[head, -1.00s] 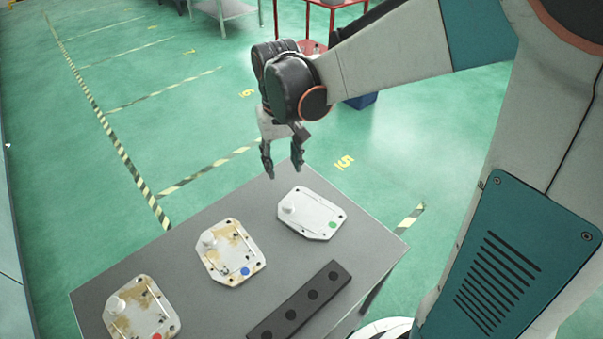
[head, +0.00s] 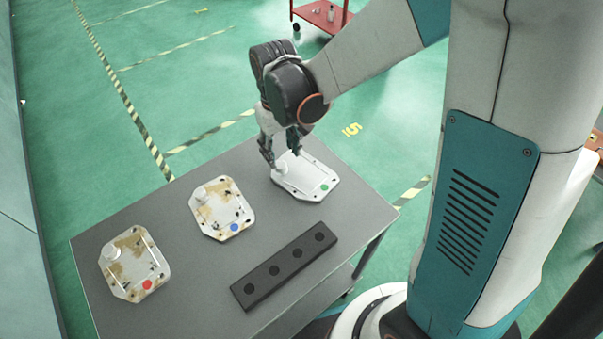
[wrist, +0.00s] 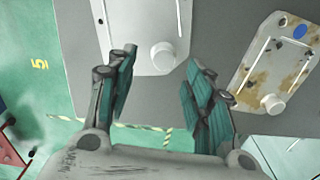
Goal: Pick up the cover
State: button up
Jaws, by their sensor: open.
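Three covers with knobs lie on a grey table. The clean white cover with a green dot (head: 318,178) is at the far right; it also shows in the wrist view (wrist: 140,30). A brown-stained cover with a blue dot (head: 213,223) lies in the middle and shows at the right of the wrist view (wrist: 260,65). Another stained cover with a red dot (head: 128,277) is at the near left. My gripper (head: 282,158) is open over the clean cover. In the wrist view its knob (wrist: 163,56) appears between the fingers, which look clear of it.
A black bar with several round holes (head: 285,265) lies on the table in front of the covers. The grey table (head: 190,295) is bare around them. A red cart (head: 322,16) stands on the green floor at the back.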

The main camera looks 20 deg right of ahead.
aim_at(281, 165)
jog(key=f+b, duration=0.1)
jog(key=f, duration=0.1)
jog(key=f+b, duration=0.1)
jog(key=f, duration=0.1)
jog(key=shift+s+a+f, duration=0.15)
jog(key=shift+a+f, duration=0.05)
jog(key=shift+f, duration=0.2)
jog(key=shift+r, duration=0.1)
jog(key=shift+c, duration=0.6)
grip_shut()
jog(key=shift+r, duration=0.1)
